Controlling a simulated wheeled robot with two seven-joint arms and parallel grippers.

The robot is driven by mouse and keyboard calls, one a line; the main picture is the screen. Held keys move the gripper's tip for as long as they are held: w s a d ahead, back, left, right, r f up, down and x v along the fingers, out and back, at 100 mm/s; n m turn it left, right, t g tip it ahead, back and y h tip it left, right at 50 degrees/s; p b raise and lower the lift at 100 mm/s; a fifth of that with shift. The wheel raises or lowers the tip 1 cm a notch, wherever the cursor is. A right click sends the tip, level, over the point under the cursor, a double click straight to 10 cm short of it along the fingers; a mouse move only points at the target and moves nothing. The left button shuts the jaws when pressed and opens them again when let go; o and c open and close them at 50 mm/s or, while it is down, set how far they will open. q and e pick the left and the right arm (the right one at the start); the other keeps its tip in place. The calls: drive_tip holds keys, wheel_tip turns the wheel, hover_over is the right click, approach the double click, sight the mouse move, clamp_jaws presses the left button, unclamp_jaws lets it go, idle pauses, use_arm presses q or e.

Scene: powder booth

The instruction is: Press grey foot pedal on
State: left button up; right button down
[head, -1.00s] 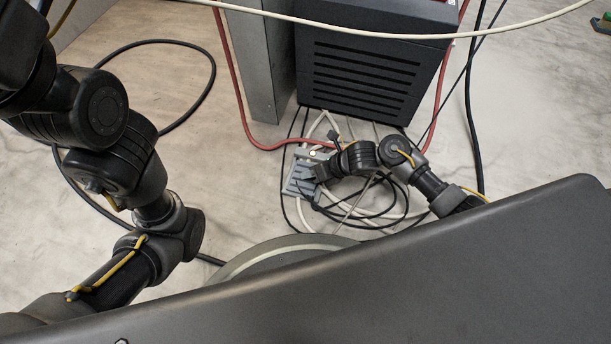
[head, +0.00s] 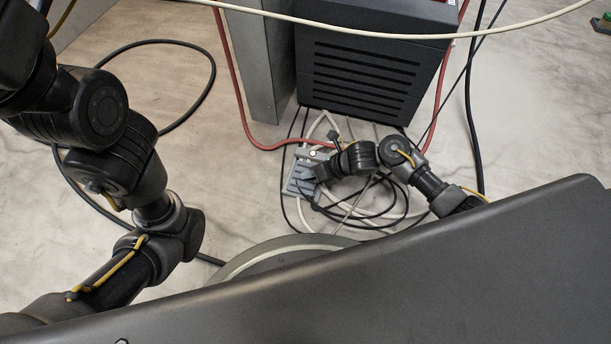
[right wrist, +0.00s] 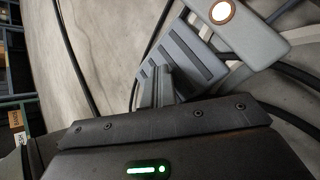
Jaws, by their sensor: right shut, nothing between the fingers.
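The grey foot pedal (head: 298,182) lies on the floor among tangled cables, below the dark vented cabinet. In the right wrist view, its ribbed tread (right wrist: 187,58) has dark strips across it, and a grey housing (right wrist: 256,38) beside it carries a round, glowing lamp (right wrist: 222,12) with an orange rim. My right gripper (head: 313,173) is shut and empty at the pedal. In the right wrist view, its fingertips (right wrist: 160,76) overlap the near end of the tread; I cannot tell whether they touch or press it. Only links of my left arm show; its gripper is out of view.
The dark vented cabinet (head: 368,75) stands just behind the pedal, with a grey metal post (head: 260,65) to its left. White and black cables loop around the pedal, and a red hose (head: 236,90) runs down to it. The floor at right is fairly clear.

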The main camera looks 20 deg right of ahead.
drive_tip(key=shift+f, duration=0.15)
drive_tip(key=shift+f+b, duration=0.35)
drive_tip(key=shift+b, duration=0.2)
drive_tip(key=shift+d+r, duration=0.1)
drive_tip(key=shift+r, duration=0.1)
idle(0.5)
drive_tip(key=shift+r+p, duration=0.45)
drive_tip(key=shift+p, duration=0.15)
wheel_tip(320, 180, up, 6)
drive_tip(key=p, duration=0.4)
drive_tip(key=shift+f, duration=0.25)
drive_tip(key=shift+f, duration=0.1)
